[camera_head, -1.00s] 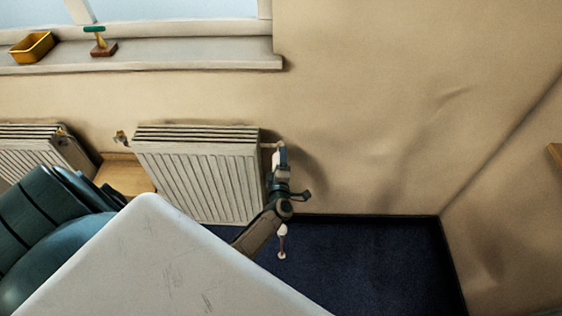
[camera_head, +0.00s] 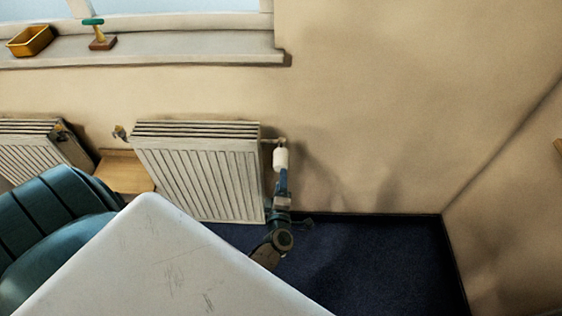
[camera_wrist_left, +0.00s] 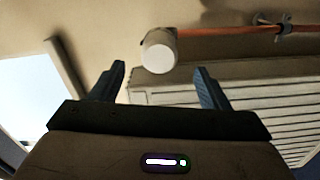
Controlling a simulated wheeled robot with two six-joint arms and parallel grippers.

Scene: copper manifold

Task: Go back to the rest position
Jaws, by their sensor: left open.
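My left gripper (camera_head: 282,180) is in the head view beside the right end of the near radiator (camera_head: 200,180), below a white valve head (camera_head: 281,158) on the radiator's pipe. In the left wrist view the two dark fingers (camera_wrist_left: 158,85) are apart with nothing held between them. The round white end of the valve head (camera_wrist_left: 159,53) shows beyond the fingertips, apart from both. My right gripper is not in view.
A white tabletop (camera_head: 165,255) fills the lower foreground, with a teal chair (camera_head: 50,220) at its left. A window sill (camera_head: 190,50) holds a yellow bin (camera_head: 30,41). Blue carpet (camera_head: 370,260) lies open at the right. A copper pipe (camera_wrist_left: 225,32) runs along the wall.

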